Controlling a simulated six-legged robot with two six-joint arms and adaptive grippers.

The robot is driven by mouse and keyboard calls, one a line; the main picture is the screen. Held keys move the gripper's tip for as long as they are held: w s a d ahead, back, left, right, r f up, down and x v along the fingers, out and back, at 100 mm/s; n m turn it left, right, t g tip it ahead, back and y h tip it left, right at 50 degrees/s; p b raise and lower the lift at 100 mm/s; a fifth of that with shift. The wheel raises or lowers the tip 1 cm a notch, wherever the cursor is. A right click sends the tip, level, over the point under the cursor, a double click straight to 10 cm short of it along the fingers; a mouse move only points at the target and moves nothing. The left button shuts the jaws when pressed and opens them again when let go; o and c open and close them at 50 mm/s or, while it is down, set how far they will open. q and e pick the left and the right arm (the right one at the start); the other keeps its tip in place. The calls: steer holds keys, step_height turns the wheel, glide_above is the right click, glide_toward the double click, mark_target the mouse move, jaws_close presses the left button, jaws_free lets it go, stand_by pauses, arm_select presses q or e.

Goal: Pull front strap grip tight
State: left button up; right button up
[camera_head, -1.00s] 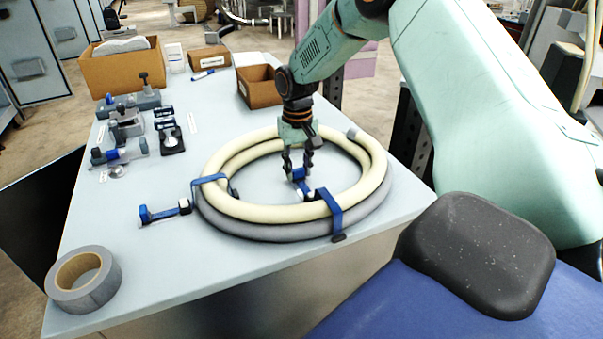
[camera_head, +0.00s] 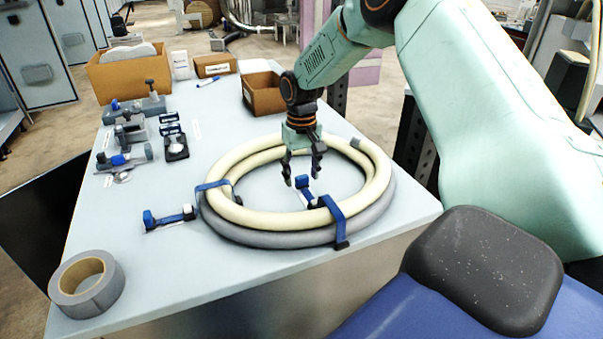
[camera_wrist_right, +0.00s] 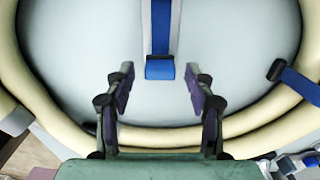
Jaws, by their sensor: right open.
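A coiled cream and grey hose (camera_head: 265,238) lies on the table. A blue front strap (camera_head: 336,222) wraps around its near right side, and its blue grip (camera_head: 303,182) lies inside the coil. In the right wrist view the grip (camera_wrist_right: 160,68) is centred beyond the fingertips. My right gripper (camera_head: 302,178) is open and empty, just above the grip and apart from it; it also shows in the right wrist view (camera_wrist_right: 156,82). A second blue strap (camera_head: 212,186) wraps the coil's left side, with its blue grip (camera_head: 150,219) outside the coil. My left gripper is not in view.
The table (camera_head: 200,285) carries a grey tape roll (camera_head: 86,285) at front left. Cardboard boxes (camera_head: 130,78) and (camera_head: 262,95) stand at the back. Several small clamps and tools (camera_head: 125,157) lie at left. The front middle of the table is clear.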

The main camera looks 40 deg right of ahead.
mark_target(302, 176)
step_height(302, 176, up, 12)
steer(key=shift+f, duration=0.15)
stand_by(0.4)
